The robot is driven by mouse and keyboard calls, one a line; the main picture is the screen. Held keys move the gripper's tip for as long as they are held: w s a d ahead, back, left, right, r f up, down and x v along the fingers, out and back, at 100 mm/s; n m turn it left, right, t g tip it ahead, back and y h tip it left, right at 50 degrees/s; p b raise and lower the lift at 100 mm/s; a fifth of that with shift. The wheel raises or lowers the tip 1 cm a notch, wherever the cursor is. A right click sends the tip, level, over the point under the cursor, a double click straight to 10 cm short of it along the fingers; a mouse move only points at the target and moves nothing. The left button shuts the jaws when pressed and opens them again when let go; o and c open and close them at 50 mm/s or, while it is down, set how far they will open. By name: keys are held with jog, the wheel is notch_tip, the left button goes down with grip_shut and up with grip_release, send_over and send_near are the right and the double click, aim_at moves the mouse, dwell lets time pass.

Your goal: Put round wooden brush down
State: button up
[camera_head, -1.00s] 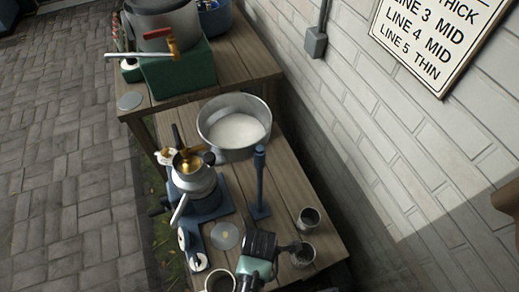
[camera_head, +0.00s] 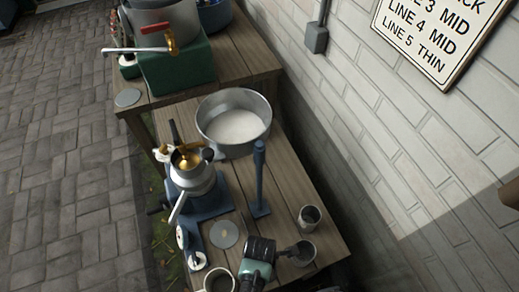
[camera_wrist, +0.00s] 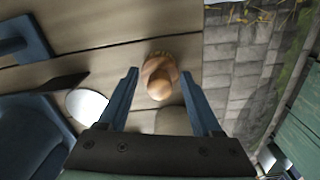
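The round wooden brush (camera_wrist: 160,84) shows in the wrist view as a small brown rounded knob with a tan, bristly-looking rim. It is over or on the wooden bench top, close to the bench edge. My gripper (camera_wrist: 160,74) has two blue fingers, spread apart on either side of the brush. Clear gaps show between the brush and both fingers. I cannot tell whether the brush rests on the bench. I cannot pick out the brush in the head view.
The near bench holds a metal basin (camera_head: 234,144), a blue post (camera_head: 260,179), a metal machine with a brass bowl (camera_head: 191,179), a grey disc (camera_head: 224,235) and cups (camera_head: 309,217). A green block (camera_head: 181,68) stands on the bench behind. A brick wall borders the right side.

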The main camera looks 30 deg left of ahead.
jog(key=shift+o, duration=1.2)
jog(key=shift+r, duration=0.15)
